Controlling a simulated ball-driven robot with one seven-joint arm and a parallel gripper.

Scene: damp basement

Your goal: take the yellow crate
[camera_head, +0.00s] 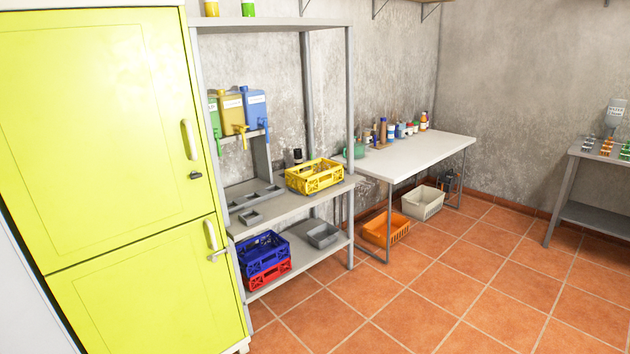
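The yellow crate (315,177) is a low open plastic crate with slotted sides. It sits on the middle shelf (290,205) of a grey metal rack, at the right end near the front upright. It looks empty, though its inside shows only partly. My gripper does not show in this view.
A blue crate stacked on a red crate (268,276) and a grey bin (323,235) stand on the lower shelf. A lime cabinet (110,150) adjoins the rack on the left. A white table (415,155) with bottles stands behind right, an orange basket (386,229) beneath it. The tiled floor in front is clear.

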